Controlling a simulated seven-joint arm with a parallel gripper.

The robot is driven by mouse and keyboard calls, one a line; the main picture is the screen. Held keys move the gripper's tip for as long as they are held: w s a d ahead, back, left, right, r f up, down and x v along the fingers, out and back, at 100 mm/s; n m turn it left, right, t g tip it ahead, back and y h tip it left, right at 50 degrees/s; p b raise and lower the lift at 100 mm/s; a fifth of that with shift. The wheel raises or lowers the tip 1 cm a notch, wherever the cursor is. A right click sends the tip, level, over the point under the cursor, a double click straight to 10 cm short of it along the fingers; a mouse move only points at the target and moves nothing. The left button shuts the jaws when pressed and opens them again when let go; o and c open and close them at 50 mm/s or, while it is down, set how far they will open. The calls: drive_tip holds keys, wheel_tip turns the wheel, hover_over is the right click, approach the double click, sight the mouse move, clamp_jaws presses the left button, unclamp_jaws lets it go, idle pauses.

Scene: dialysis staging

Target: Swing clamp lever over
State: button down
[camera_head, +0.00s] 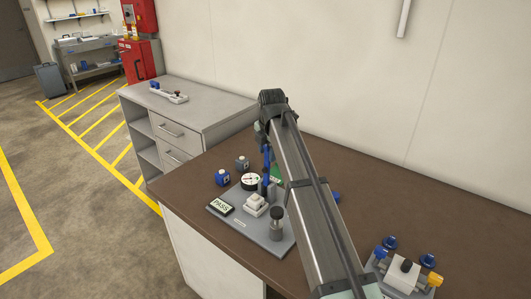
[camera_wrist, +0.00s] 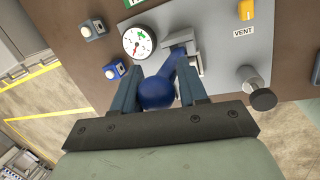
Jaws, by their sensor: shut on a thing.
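The clamp lever (camera_wrist: 157,93) has a blue rounded knob and shows between my gripper's fingers in the wrist view. Its arm runs up to a grey metal clamp bracket (camera_wrist: 182,42) on the grey plate (camera_wrist: 217,55). My gripper (camera_wrist: 160,70) is shut on the lever, with one finger on each side. In the head view my gripper (camera_head: 266,152) is over the back of the plate (camera_head: 243,236), and my arm hides part of the plate's right side. The lever's exact angle is hard to tell there.
The plate carries a dial gauge (camera_wrist: 138,42), a dark knob (camera_wrist: 260,96), a VENT label (camera_wrist: 243,31) and a PASS sign (camera_head: 223,207). Two small button boxes (camera_head: 222,177) (camera_head: 242,163) stand to the left. A valve block (camera_head: 402,276) is at the right.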

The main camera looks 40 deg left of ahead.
drive_tip(key=shift+w+a, duration=0.25)
drive_tip(key=c, duration=0.8)
unclamp_jaws()
drive_tip(key=shift+f, duration=0.1)
drive_tip(key=shift+o, duration=0.2)
drive_tip(key=shift+d+r, duration=0.1)
drive_tip(key=shift+r, duration=0.15)
drive_tip(key=v, duration=1.3)
drive_tip(key=shift+d+r, duration=0.1)
